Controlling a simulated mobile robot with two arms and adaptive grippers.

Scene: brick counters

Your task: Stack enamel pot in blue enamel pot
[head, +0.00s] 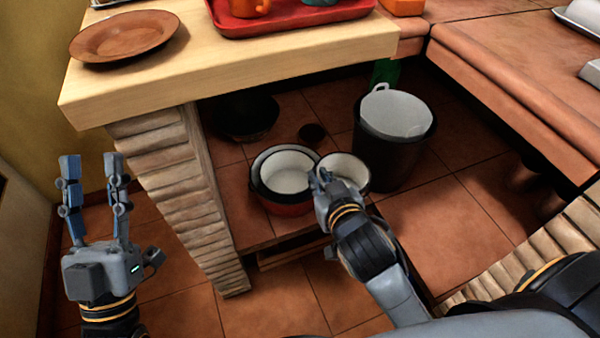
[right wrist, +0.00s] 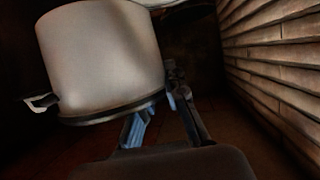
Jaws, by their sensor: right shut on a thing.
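A light-walled pot with a pale inside (head: 347,166) is at my right gripper (head: 320,178), low beneath the counter. In the right wrist view this pot (right wrist: 100,55) looks pale grey with a dark rim and a small side handle. My right gripper (right wrist: 158,106) is shut at its edge; the exact contact is partly hidden. I see no clear blue on either pot. My left gripper (head: 88,162) is open and empty, far left of the pots.
The wooden counter (head: 210,77) overhangs from behind, on a brick pillar (head: 172,180) at the left. Tiled floor is open at front and right.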

